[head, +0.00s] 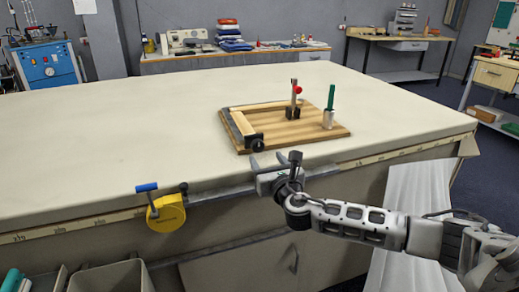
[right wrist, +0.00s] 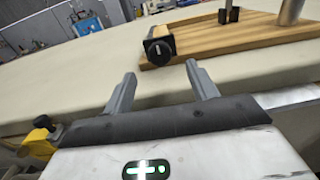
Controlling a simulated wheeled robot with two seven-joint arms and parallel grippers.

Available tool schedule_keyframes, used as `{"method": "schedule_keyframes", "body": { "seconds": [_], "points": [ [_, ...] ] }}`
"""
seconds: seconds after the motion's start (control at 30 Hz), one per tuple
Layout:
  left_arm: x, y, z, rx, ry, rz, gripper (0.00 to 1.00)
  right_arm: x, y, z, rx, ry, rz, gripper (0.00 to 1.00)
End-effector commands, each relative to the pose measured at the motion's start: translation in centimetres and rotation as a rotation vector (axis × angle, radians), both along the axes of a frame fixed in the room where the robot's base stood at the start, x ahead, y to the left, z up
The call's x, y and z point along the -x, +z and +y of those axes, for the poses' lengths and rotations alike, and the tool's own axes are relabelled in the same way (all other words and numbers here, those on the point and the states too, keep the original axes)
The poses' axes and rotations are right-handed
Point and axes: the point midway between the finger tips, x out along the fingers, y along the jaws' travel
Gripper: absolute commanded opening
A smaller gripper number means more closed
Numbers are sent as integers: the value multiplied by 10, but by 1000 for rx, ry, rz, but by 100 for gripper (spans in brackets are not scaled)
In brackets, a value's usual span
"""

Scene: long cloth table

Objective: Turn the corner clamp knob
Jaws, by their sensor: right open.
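The corner clamp knob (head: 257,146) is black and sits at the near left corner of a wooden board (head: 300,137) on the table. It faces me in the right wrist view (right wrist: 160,50), with a pale mark on its front. A light wooden frame (head: 270,108) lies along the board's left and back edges. My right gripper (head: 268,160) is open and empty at the table's front edge, just short of the knob. In the right wrist view its fingertips (right wrist: 160,71) are spread, with the knob beyond the gap, apart from them. My left gripper is not in view.
A red-topped post (head: 296,92) and a green-handled tool in a metal holder (head: 328,119) stand on the board. A yellow device with a blue handle (head: 165,212) hangs at the front rail. The cloth table (head: 130,130) is clear to the left.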

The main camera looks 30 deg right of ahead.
Motion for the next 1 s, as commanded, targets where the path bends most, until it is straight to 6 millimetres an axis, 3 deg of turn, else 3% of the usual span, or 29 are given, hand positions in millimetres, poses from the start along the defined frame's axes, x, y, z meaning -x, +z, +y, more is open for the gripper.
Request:
{"method": "schedule_keyframes", "body": {
  "seconds": [0.1, 0.33, 0.77, 0.93, 1.0],
  "points": [
    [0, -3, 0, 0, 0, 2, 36, -26, 0, -7, -3, -2, -2, 58],
    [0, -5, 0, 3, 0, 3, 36, -59, -1, -16, -2, -1, -1, 58],
    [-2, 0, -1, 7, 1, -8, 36, -69, -1, -18, -1, 1, 1, 58],
    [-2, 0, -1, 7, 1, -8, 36, -69, -1, -18, -2, 1, 0, 16],
    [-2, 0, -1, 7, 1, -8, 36, -69, -1, -18, -1, 1, 1, 13]
  ]
}}
